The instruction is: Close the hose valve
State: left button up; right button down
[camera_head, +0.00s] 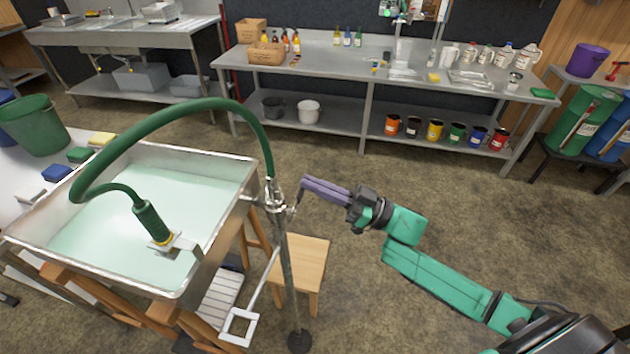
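The hose valve (274,195) is a metal fitting near the top of a grey upright pole (287,270), where the green hose (180,108) comes down. A thin dark lever (299,196) sticks up at its right side. My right gripper (304,183) has purple fingers that point left at the valve. The fingertips are at the top of the lever; I cannot tell whether they touch it. The fingers lie close together with no clear gap. The hose arches over a metal pan (215,235) and ends in a green nozzle (150,222) over the pale liquid. My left gripper is not in view.
A wooden stool (300,262) stands behind the pole. A steel workbench (385,75) with bottles, boxes and coloured mugs is at the back. A green bucket (36,125) stands left of the pan. Green and blue barrels are at the right. The middle floor is clear.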

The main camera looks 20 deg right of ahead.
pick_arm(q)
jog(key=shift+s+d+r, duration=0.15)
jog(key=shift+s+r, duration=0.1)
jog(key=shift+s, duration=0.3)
pick_arm(e)
jog(key=s+d, duration=0.5)
jog(key=d, duration=0.3)
jog(key=shift+r, duration=0.3)
